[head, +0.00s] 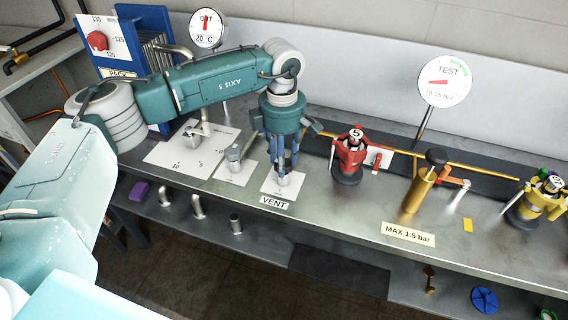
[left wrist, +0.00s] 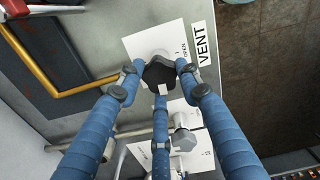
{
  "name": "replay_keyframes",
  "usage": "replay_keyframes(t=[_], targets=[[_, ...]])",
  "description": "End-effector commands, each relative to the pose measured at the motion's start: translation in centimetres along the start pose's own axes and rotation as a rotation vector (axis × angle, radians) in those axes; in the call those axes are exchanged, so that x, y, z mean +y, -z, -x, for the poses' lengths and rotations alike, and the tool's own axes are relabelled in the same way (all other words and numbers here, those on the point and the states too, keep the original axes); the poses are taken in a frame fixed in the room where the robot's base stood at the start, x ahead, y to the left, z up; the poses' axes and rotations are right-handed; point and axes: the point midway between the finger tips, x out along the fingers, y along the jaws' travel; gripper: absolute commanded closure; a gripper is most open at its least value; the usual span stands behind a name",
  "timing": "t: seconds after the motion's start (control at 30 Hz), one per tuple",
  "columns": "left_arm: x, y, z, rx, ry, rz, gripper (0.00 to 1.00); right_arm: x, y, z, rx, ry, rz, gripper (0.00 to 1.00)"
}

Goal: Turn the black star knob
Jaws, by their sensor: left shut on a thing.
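The black star knob (left wrist: 159,73) sits on a white plate (left wrist: 186,40) beside the VENT label (left wrist: 202,45) in the left wrist view. My left gripper (head: 284,168) reaches down over this plate in the head view, its blue fingers pointing at the bench. In the left wrist view its three fingertips are closed around the knob's rim. In the head view the fingers mostly hide the knob. Part of the plate's printed scale is covered, though the word OPEN shows. My right gripper is not in view.
To the right stand a red valve (head: 350,157), a brass cylinder with a dark top (head: 418,190) and a yellow valve (head: 540,199). A small metal valve (head: 234,158) is close on the left. The TEST gauge (head: 444,81) rises behind. The bench front near VENT is clear.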

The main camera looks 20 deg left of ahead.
Motion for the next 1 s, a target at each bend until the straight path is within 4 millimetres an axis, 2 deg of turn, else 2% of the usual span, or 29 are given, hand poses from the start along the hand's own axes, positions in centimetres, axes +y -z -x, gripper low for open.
replay_keyframes(t=[0.03,0.4,1.0], targets=[[0.4,0.6,0.0,0.008,-0.008,0.054,0.91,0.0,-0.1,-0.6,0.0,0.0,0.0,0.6],[0.1,0.5,0.0,0.009,-0.008,0.403,0.91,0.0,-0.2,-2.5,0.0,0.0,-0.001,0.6],[-0.3,0.2,-0.1,0.009,-0.004,0.928,0.91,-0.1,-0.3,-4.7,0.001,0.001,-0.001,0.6]])
